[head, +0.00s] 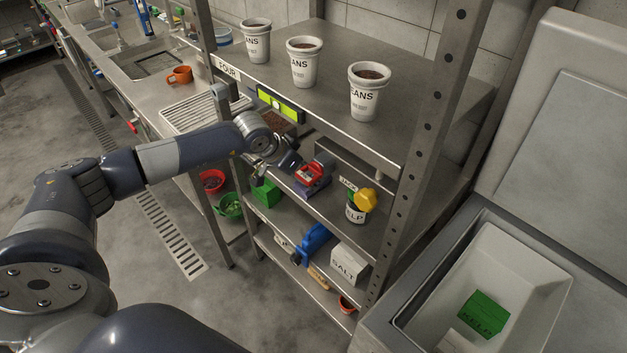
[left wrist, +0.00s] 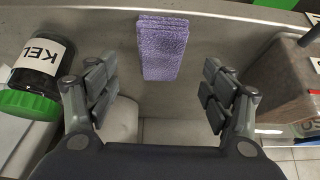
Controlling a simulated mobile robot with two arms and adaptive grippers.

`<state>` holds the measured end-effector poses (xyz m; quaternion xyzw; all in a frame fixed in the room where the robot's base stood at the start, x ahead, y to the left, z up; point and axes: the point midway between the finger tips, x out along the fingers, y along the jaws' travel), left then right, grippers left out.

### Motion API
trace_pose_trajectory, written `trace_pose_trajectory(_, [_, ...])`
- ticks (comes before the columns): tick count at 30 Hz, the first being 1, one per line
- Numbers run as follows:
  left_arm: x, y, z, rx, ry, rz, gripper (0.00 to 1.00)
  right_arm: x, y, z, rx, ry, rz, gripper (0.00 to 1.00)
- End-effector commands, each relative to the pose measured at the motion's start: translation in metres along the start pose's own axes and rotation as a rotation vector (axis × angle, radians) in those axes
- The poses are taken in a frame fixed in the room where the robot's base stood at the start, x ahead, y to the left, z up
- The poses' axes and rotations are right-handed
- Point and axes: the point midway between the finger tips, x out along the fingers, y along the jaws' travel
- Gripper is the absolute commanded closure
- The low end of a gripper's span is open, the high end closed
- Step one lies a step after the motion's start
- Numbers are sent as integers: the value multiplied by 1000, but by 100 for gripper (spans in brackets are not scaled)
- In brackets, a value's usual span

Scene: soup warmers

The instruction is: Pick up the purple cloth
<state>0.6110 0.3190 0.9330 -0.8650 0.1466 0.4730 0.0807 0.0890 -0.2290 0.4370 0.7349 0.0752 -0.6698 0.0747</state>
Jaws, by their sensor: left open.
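The purple cloth (left wrist: 162,48) shows in the left wrist view at top centre, a folded, textured strip lying on a grey surface. My left gripper (left wrist: 155,95) is open and empty, its fingers apart on either side below the cloth in the picture; the cloth is not between the fingertips. In the head view my left gripper (head: 288,160) reaches into the middle of the metal shelf rack. I cannot clearly pick out the cloth there. My right gripper is not in view.
A jar with a green lid (left wrist: 30,103) stands close left of the gripper, and a brown block (left wrist: 285,80) is at right. In the head view, white bean cups (head: 303,65) stand on the top shelf (head: 345,45). A rack post (head: 425,130) is at right.

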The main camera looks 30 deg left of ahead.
Motion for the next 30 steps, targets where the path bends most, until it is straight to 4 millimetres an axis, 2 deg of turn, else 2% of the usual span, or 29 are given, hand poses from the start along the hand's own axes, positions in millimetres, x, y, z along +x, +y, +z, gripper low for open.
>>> trace_pose_trajectory(9, [30, 1, -4, -3, -3, 2, 25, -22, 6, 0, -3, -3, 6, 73])
trace_pose_trajectory(13, [45, 0, -3, -2, -2, 2, 25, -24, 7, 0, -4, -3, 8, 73])
trace_pose_trajectory(24, [52, 0, -2, -1, 0, 1, 25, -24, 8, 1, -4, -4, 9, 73])
trace_pose_trajectory(30, [52, 0, -2, -1, 0, 1, 70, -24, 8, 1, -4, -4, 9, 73])
